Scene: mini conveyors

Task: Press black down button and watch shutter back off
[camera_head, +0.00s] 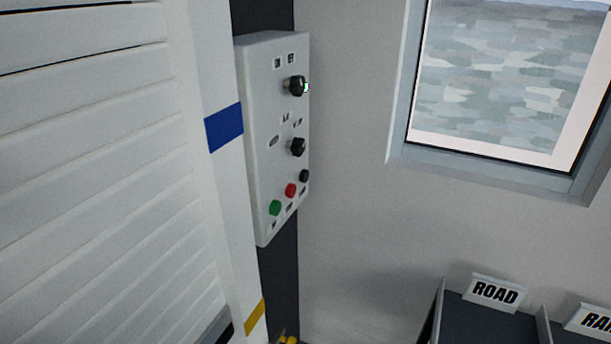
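A pale control box (262,110) is mounted on a dark strip of wall in the upper middle. Near its bottom, a round black button (304,175), a red button (290,190) and a green button (275,208) form a slanting row, with the black one at the upper right. Their small labels are too blurred to read. The white slatted shutter (110,150) fills the left side, with a dark bar (217,328) at its visible lower edge. Neither of my grippers can be made out, and nothing touches the buttons.
Two black knobs (297,86) sit higher on the box. A white post (222,170) with blue and yellow bands separates shutter and box. A window (395,90) is at the upper right. Bins with a ROAD sign (495,291) stand at the lower right. A small yellow item (288,339) shows at the bottom.

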